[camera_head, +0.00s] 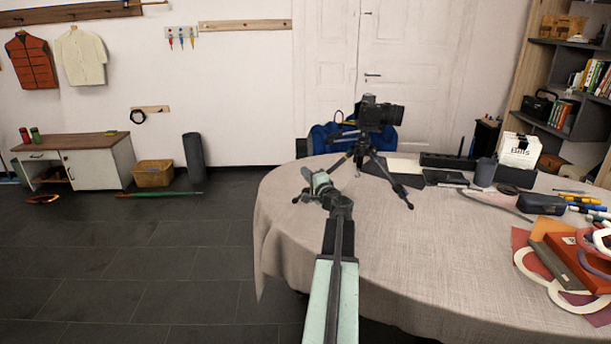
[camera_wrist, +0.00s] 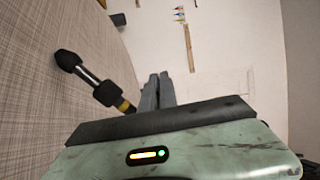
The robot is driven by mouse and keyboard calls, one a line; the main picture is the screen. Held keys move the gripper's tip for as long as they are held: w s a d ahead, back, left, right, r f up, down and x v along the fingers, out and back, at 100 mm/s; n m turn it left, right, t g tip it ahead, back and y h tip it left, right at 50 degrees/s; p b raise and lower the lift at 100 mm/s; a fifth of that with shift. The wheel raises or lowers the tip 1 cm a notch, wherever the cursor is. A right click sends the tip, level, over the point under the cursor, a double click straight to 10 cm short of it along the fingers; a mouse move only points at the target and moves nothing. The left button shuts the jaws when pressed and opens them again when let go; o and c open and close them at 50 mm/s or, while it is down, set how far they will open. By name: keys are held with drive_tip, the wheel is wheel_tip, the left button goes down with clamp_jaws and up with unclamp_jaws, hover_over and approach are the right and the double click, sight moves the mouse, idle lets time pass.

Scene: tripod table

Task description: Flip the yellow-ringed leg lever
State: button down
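A black tripod (camera_head: 369,160) with a camera (camera_head: 381,113) on top stands upright near the table's far edge. In the wrist view, one tripod leg (camera_wrist: 90,78) runs diagonally from its dark foot (camera_wrist: 67,60), through a dark collar, to a yellow ring (camera_wrist: 124,106). The ring is just left of my gripper (camera_wrist: 159,80); I cannot tell whether they touch. The two grey fingers lie close together with nothing visible between them. The lever cannot be clearly made out. In the head view, my gripper (camera_head: 318,183) is over the table's left part, covering part of a leg.
The round table (camera_head: 400,255) has a beige cloth. Pens and folders crowd the right side. The front middle is clear.

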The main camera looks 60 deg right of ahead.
idle(0.4)
drive_tip(key=shift+a, duration=0.1)
drive_tip(key=shift+s+d+r+m+h+p, duration=0.3)
drive_tip(key=shift+r+m, duration=0.3)
drive_tip(key=shift+m, duration=1.8)
drive_tip(key=shift+s+d+r+m+h+p, duration=0.15)
drive_tip(key=shift+d+r+m+p, duration=0.35)
drive_tip(key=shift+m, duration=1.9)
drive_tip(key=shift+s+d+r+m+h+p, duration=0.25)
drive_tip(key=shift+r+m, duration=0.45)
drive_tip(key=shift+m, duration=1.7)
drive_tip(key=c, duration=1.9)
unclamp_jaws()
drive_tip(key=shift+c, duration=0.2)
